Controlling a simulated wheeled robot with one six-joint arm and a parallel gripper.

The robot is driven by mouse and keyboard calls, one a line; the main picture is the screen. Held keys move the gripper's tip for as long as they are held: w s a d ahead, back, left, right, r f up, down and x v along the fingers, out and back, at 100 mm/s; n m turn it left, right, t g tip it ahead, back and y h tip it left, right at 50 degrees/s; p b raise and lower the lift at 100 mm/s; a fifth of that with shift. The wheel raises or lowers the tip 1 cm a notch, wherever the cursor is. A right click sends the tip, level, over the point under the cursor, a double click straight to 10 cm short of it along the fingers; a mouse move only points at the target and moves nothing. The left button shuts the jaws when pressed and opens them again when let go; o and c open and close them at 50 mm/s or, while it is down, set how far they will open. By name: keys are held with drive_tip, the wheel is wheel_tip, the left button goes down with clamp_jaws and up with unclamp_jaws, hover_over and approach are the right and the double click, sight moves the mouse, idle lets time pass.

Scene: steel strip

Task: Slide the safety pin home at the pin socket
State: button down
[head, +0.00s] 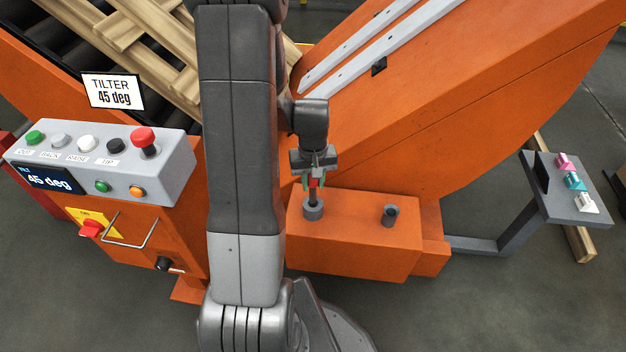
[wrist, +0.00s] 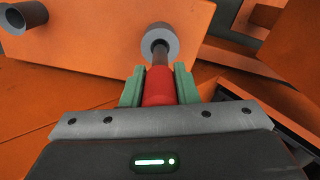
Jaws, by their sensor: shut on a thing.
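My gripper (head: 314,184) points down over the orange box beside the tilter. It is shut on the safety pin, whose red grip (wrist: 159,87) sits between the green fingers in the wrist view. The pin's dark shaft (head: 313,194) reaches down to a grey round socket (head: 313,209) on the left of the box top. In the wrist view the shaft meets the socket's opening (wrist: 160,42); how deep it sits I cannot tell. A second grey round socket (head: 390,215) stands to the right on the same box, and its opening looks dark and empty.
A control panel (head: 110,160) with coloured buttons and a "45 deg" display stands at the left. The orange tilter frame (head: 470,100) slopes behind my gripper. A grey stand (head: 572,200) with small coloured blocks is at the right. Wooden pallets (head: 150,50) lie at the upper left.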

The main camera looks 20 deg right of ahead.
sight(313, 193)
drive_tip(key=shift+f+b, duration=2.05)
drive_tip(key=shift+f, duration=0.75)
drive_tip(key=c, duration=1.1)
unclamp_jaws()
drive_tip(key=shift+o, duration=0.2)
drive_tip(key=shift+r, duration=0.1)
wheel_tip(313, 193, up, 14)
drive_tip(key=p, duration=0.4)
drive_tip(key=shift+p, duration=0.35)
drive_tip(key=shift+f, duration=0.25)
wheel_tip(313, 193, down, 14)
drive_tip(key=b, duration=0.4)
drive_tip(key=shift+b, duration=0.4)
drive_tip(key=shift+r+p, duration=0.3)
drive_tip(key=shift+r, duration=0.1)
